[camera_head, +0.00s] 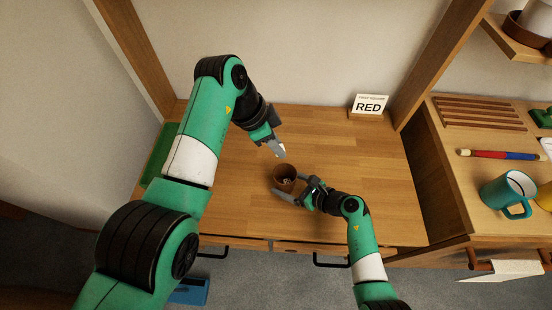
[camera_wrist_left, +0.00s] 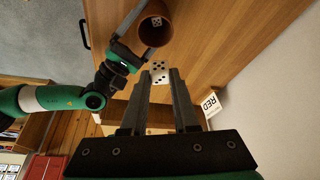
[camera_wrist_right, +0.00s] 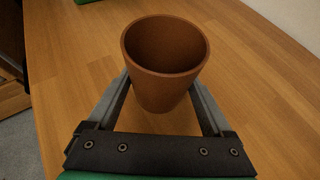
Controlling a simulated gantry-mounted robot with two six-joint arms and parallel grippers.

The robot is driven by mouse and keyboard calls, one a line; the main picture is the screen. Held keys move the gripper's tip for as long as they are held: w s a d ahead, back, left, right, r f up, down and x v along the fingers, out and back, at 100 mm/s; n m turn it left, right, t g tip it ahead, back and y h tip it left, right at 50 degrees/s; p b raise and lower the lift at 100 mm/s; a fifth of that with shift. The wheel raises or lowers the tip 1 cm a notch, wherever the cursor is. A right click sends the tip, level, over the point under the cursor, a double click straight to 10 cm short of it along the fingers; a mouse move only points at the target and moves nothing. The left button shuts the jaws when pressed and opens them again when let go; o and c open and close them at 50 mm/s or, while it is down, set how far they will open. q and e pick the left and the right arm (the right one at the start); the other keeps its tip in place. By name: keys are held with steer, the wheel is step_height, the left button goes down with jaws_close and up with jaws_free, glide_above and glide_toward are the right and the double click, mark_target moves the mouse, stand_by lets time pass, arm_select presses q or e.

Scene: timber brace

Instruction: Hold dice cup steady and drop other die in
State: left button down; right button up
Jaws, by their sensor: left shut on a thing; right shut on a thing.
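The brown dice cup (camera_head: 285,176) stands upright on the wooden table, held between the fingers of my right gripper (camera_head: 294,189). The cup (camera_wrist_right: 165,62) fills the space between the fingers in the right wrist view. A white die (camera_wrist_left: 156,22) lies inside the cup in the left wrist view. My left gripper (camera_wrist_left: 160,75) is shut on another white die (camera_wrist_left: 159,72) with black pips at its fingertips. In the head view my left gripper (camera_head: 277,150) is above the table, behind and slightly left of the cup, with its die (camera_head: 280,152) clear of the rim.
A sign reading RED (camera_head: 371,105) stands at the back right of the table. A green item (camera_head: 152,155) lies at the left edge. A teal mug (camera_head: 508,193) and a coloured stick (camera_head: 500,155) are on the right-hand counter. The table around the cup is clear.

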arm_select(q)
step_height(320, 180, down, 6)
stand_by(0.5)
steer(key=c, duration=0.6)
jaws_free()
steer(key=v, duration=1.2)
